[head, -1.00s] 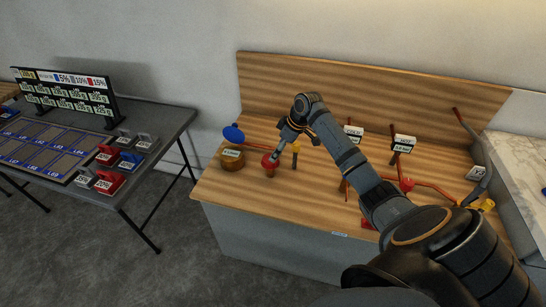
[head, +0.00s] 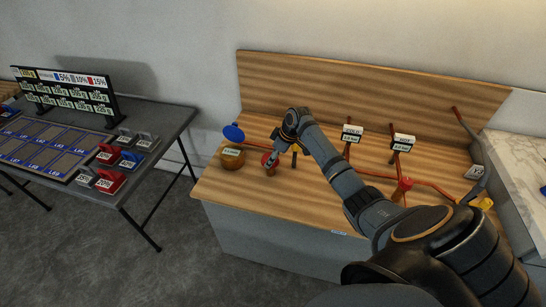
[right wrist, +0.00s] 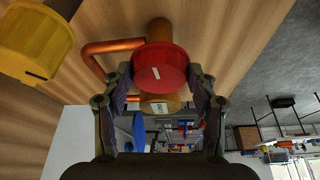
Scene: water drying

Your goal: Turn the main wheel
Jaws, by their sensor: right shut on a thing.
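A round red wheel (right wrist: 160,68) on a brown pipe fills the upper middle of the right wrist view. It shows small in the head view (head: 268,159), at the left of the wooden bench. My right gripper (right wrist: 161,88) has a finger on each side of the red wheel and is shut on it; the gripper also shows in the head view (head: 273,158). A yellow wheel (right wrist: 36,45) is to the left of the red one in the wrist view and is partly hidden by my arm in the head view. My left gripper is not in view.
Pipes with labels (head: 351,133) (head: 403,142) and another red wheel (head: 404,184) are on the bench's right. A grey table (head: 170,122) with tagged blocks stands left.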

